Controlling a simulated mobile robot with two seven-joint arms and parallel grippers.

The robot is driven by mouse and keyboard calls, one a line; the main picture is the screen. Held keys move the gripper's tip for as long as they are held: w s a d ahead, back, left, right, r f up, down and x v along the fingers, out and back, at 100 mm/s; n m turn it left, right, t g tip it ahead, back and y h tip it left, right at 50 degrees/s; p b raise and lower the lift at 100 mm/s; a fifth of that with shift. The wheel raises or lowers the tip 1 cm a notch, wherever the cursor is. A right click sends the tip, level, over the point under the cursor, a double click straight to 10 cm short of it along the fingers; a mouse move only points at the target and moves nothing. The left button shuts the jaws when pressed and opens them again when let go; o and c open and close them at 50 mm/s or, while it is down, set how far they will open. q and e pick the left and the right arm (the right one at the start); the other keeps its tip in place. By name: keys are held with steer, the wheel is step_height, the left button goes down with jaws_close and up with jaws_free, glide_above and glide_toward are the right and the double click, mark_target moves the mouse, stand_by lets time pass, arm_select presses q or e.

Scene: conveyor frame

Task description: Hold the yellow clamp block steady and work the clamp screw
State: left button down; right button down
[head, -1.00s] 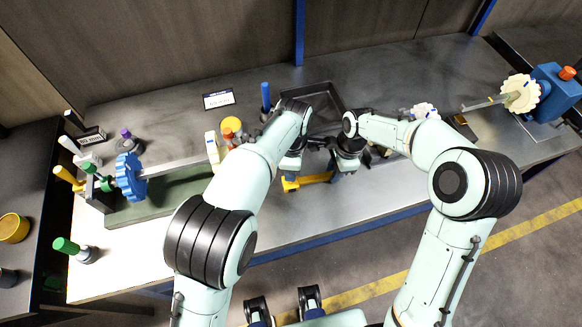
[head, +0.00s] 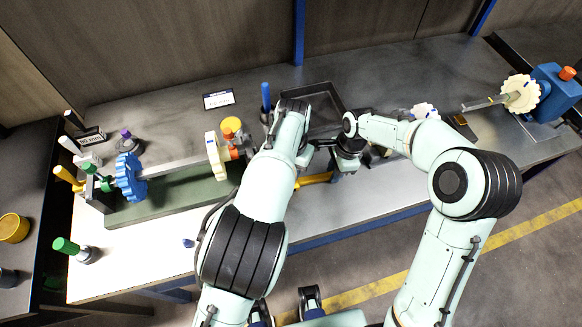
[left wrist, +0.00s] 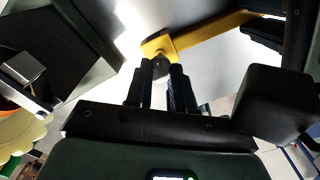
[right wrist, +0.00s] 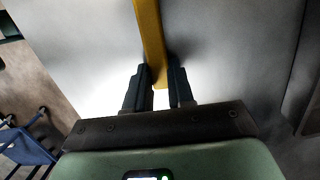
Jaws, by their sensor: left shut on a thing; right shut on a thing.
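The yellow clamp block (head: 316,179) is a long bar low in the middle of the head view, partly covered by my left arm. My right gripper (head: 343,170) is at its right end. In the right wrist view the yellow bar (right wrist: 150,35) runs down between the shut fingers (right wrist: 160,82). In the left wrist view the block's wider end (left wrist: 157,44) is just beyond my left gripper (left wrist: 164,68). The left fingers are closed around a small dark piece, the clamp screw (left wrist: 159,61), at that end. The left fingertips are hidden in the head view.
A black tray (head: 325,97) lies behind the grippers. To the left, a green base (head: 165,199) carries a blue gear (head: 130,178) and a cream gear (head: 214,155). A blue motor unit (head: 552,92) stands far right.

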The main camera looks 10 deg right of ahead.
arm_select(q)
steer(key=shift+n, duration=0.6)
steer(key=c, duration=0.9)
jaws_free()
step_height(320, 180, up, 12)
steer(key=shift+d, duration=0.1)
arm_select(e)
steer(key=c, duration=0.9)
jaws_free()
